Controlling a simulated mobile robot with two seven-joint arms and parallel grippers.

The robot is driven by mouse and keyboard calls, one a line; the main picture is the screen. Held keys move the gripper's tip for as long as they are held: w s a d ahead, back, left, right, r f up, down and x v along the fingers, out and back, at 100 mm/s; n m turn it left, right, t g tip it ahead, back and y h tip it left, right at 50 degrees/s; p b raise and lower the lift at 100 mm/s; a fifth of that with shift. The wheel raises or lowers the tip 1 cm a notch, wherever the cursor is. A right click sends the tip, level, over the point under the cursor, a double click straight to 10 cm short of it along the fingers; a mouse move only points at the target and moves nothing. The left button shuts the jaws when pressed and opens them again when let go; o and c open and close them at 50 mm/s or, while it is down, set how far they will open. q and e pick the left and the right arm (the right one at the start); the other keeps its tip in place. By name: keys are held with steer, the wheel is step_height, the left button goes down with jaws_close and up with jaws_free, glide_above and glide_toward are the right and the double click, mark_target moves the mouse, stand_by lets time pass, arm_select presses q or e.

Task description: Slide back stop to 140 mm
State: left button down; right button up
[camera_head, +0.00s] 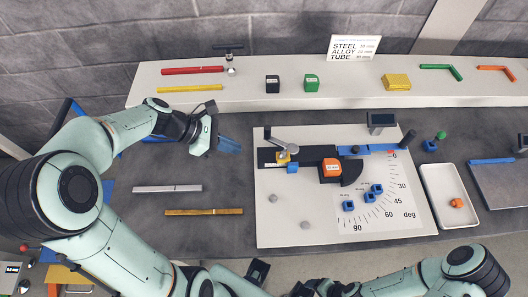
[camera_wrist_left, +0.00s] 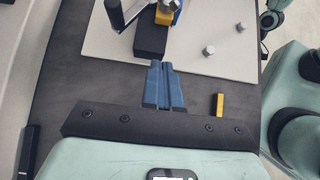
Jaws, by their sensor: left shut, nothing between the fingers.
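A white plate (camera_head: 276,222) carries a fixture with a black bar (camera_head: 310,153) along its upper part. To the right of the bar runs a blue rail (camera_head: 345,149) with a small dark knob and a red end piece (camera_head: 378,149). I cannot tell for sure which part is the back stop; no 140 mm mark is readable. At the bar's left end are a grey lever (camera_head: 282,145), a yellow block and a blue block (camera_head: 292,168). My left gripper (camera_head: 230,145) is shut and empty, left of the plate and apart from it. Its blue fingers (camera_wrist_left: 163,86) point at the bar's end (camera_wrist_left: 150,39). My right gripper's fingers do not show.
An orange block (camera_head: 331,168) sits by a degree scale with several blue blocks. A small dark display (camera_head: 381,120) stands behind the rail. Grey (camera_head: 167,189) and gold (camera_head: 204,212) strips lie left of the plate. A white tray (camera_head: 430,185) is at right; a shelf (camera_head: 345,98) runs behind.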

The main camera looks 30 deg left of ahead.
mark_target(276, 158)
arm_select(q)
steer(key=x, duration=0.6)
steer(key=shift+f+b, duration=0.1)
steer(key=shift+b, duration=0.25)
steer(key=w+d, duration=0.1)
steer(key=d, duration=0.2)
steer(key=shift+w+f, duration=0.15)
steer(key=shift+w, duration=0.25)
steer(key=shift+w+d, duration=0.3)
steer(key=shift+d, duration=0.15)
